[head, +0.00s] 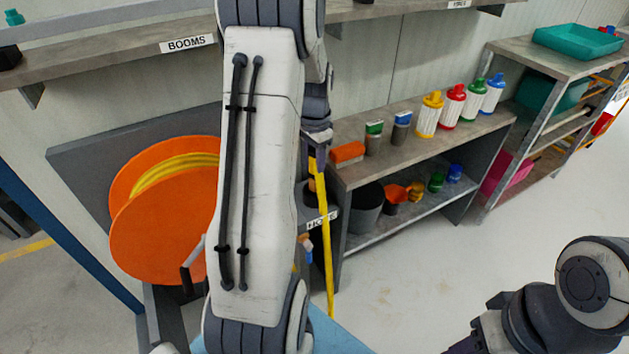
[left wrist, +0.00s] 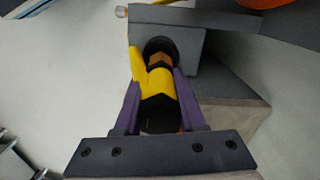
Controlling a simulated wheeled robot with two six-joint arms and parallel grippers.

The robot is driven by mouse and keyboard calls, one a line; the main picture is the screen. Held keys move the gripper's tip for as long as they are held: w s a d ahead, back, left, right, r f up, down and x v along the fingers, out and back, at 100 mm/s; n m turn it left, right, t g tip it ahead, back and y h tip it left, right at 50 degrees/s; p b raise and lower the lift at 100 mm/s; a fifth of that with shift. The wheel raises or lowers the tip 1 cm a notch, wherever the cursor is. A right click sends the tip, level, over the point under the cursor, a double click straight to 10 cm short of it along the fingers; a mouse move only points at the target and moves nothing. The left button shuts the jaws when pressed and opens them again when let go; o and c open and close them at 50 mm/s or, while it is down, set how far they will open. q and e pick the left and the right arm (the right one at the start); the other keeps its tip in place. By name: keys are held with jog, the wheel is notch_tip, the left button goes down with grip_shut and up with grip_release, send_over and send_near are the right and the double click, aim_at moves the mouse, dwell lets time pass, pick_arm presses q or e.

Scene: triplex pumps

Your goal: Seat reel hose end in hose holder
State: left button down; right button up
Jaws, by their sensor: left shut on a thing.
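My left gripper (left wrist: 158,108) has purple fingers on both sides of the reel hose end (left wrist: 157,82), which is yellow with black parts, and it is shut on it. The hose end points toward the grey hose holder (left wrist: 192,52), and its tip is at the holder's dark round opening. I cannot tell how deep it sits. In the head view my left gripper (head: 316,150) is mostly hidden behind my arm. The yellow hose (head: 324,240) hangs down below it, beside the holder's label (head: 321,218). My right gripper's jaws are not visible.
An orange reel (head: 150,240) with yellow hose stands left of my arm. A grey shelf (head: 400,165) with bottles and bins stands just right of the holder. The floor at right is clear around my right arm.

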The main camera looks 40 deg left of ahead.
aim_at(314, 180)
pick_arm(q)
jog(key=shift+s+d+f+b, duration=0.15)
jog(key=shift+f+b, duration=0.3)
jog(key=shift+f, duration=0.55)
jog(key=shift+s+a+f+b, duration=0.15)
jog(key=shift+f+b, duration=0.3)
jog(key=shift+f, duration=0.55)
jog(key=c, duration=0.8)
grip_release()
jog(key=shift+d+f, duration=0.1)
jog(key=o, duration=0.3)
jog(key=shift+w+f, duration=0.2)
jog(key=shift+f, duration=0.1)
jog(key=shift+r, duration=0.15)
notch_tip(314, 180, up, 12)
jog(key=p, duration=0.4)
jog(key=shift+w+r, duration=0.1)
jog(key=shift+r, duration=0.15)
